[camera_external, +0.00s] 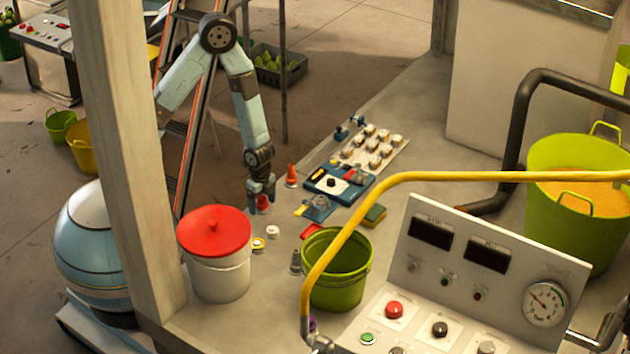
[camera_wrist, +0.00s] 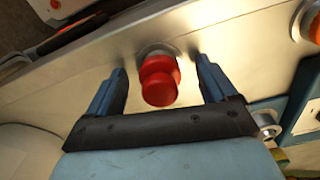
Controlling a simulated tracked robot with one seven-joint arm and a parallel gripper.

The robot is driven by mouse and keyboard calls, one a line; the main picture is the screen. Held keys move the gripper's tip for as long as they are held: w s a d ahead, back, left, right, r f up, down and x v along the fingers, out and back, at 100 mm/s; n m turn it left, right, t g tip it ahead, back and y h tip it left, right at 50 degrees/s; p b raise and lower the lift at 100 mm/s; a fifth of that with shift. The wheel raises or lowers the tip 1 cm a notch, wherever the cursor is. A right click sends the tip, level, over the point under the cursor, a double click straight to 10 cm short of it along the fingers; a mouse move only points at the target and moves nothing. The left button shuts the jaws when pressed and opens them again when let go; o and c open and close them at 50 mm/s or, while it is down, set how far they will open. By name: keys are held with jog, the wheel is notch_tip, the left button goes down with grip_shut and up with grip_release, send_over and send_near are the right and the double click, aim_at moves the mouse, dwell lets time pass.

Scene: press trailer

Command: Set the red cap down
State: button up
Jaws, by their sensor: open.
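The red cap (camera_external: 262,203) is on the pale counter near its left edge, directly below my gripper (camera_external: 261,190). In the wrist view the red cap (camera_wrist: 159,84) shows as two rounded red parts with a grey metallic ring behind them. It lies between the two blue fingers of my gripper (camera_wrist: 160,70). The fingers are open, with a visible gap on each side of the cap. Whether the cap's underside rests fully on the counter is hidden.
An orange cone (camera_external: 291,175) stands close right of my gripper. A blue device (camera_external: 340,184) lies farther right. A white bucket with a red lid (camera_external: 214,232), small round pieces (camera_external: 272,232) and a green bucket (camera_external: 337,270) are nearer the camera.

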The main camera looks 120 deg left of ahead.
jog(key=shift+c, duration=0.2)
jog(key=c, duration=1.2)
